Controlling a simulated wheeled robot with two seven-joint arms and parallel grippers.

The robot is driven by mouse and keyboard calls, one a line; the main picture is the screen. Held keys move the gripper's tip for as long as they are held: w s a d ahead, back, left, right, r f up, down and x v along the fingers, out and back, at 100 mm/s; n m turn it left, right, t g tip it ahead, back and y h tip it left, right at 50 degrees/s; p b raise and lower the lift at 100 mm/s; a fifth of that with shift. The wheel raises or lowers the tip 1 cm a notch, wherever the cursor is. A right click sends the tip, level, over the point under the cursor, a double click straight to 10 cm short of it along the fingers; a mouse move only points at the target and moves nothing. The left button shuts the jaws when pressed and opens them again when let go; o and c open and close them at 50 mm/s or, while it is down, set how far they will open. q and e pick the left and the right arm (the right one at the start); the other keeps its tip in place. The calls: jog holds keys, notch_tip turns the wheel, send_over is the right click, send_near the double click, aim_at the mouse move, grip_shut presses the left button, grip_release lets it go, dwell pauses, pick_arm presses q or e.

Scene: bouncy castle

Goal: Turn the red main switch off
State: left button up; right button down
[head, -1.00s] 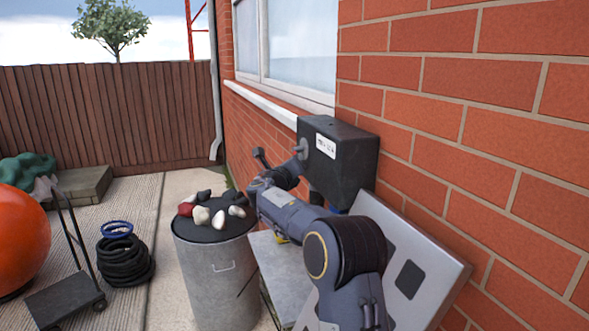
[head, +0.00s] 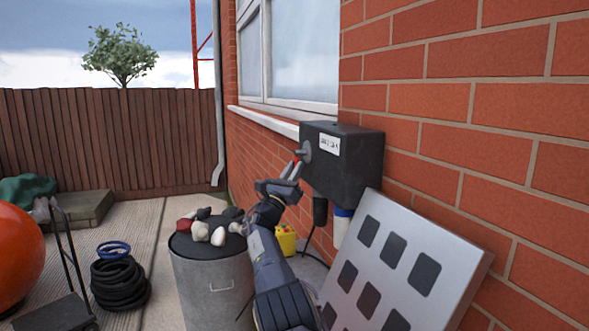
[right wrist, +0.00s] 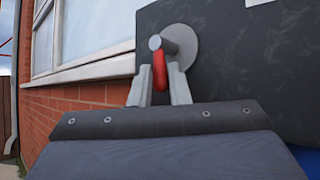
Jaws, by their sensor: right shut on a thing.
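The red main switch (right wrist: 160,72) is a small red lever hanging down from a grey round hub on the front of a black box (head: 350,165). The box is fixed to the brick wall and has a white label. My right gripper (head: 294,166) is at the switch, with its fingers on both sides of the red lever and shut on it. In the right wrist view the fingers (right wrist: 160,88) flank the lever just below the hub. Only a little red shows in the head view. My left gripper is not in view.
A grey panel with dark squares (head: 440,240) leans on the wall below the box. A metal bin (head: 212,285) with stones on its lid stands left of my right arm. A yellow container (head: 285,241) sits behind the arm.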

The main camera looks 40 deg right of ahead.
jog(key=shift+w+m+g+h+p, duration=0.25)
jog(key=shift+m+g+h+p, duration=0.3)
jog(key=shift+m, duration=0.35)
jog(key=c, duration=1.4)
grip_release()
jog(key=shift+d, duration=0.1)
jog(key=shift+o, duration=0.2)
jog(key=b+v, duration=0.3)
jog(key=v, duration=0.4)
jog(key=shift+a+f+b, duration=0.3)
